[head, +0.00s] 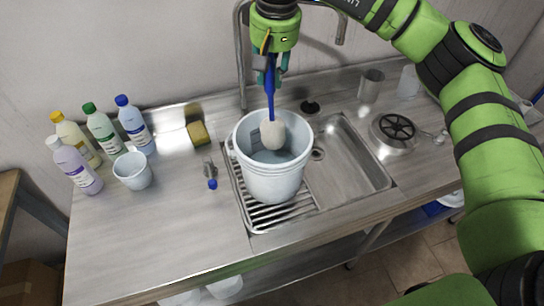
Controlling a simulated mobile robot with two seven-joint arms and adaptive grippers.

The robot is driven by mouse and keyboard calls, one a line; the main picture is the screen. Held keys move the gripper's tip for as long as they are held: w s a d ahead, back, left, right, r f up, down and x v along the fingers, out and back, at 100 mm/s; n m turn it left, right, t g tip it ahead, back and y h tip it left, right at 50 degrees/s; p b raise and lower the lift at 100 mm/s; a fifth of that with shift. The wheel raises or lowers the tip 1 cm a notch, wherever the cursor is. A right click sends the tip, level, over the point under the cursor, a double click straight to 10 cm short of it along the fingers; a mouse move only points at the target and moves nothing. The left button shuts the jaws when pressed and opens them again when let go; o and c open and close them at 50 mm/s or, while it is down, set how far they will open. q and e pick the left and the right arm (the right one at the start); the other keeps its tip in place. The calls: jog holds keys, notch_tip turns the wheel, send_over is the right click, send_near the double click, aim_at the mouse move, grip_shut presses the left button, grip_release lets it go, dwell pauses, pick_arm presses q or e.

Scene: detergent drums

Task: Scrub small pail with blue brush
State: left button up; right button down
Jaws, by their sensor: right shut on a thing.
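A pale pail (272,180) stands upright on the ribbed drainer at the left part of the sink, its mouth open upward. My right gripper (271,66) is above the pail and shut on the handle of the blue brush (270,94). The brush points down, and its whitish rounded head shows within the pail's mouth. I cannot tell if the head touches the inner wall. A smaller pale pail or tub (133,171) stands on the counter at the left. My left gripper is out of view.
Several detergent bottles (104,132) stand at the back left, near a yellow sponge (198,133). A small blue-capped item (211,175) lies left of the sink. The tap (241,60) rises behind it. A metal cup (370,86) and a round strainer (395,131) are right. The front-left counter is clear.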

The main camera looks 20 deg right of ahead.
jog(key=shift+r+p, duration=1.85)
jog(key=shift+r, duration=0.85)
notch_tip(320, 180, up, 2)
jog(key=shift+r+p, duration=0.15)
jog(key=shift+p, duration=0.45)
jog(key=shift+r, duration=0.85)
jog(key=shift+f, duration=0.1)
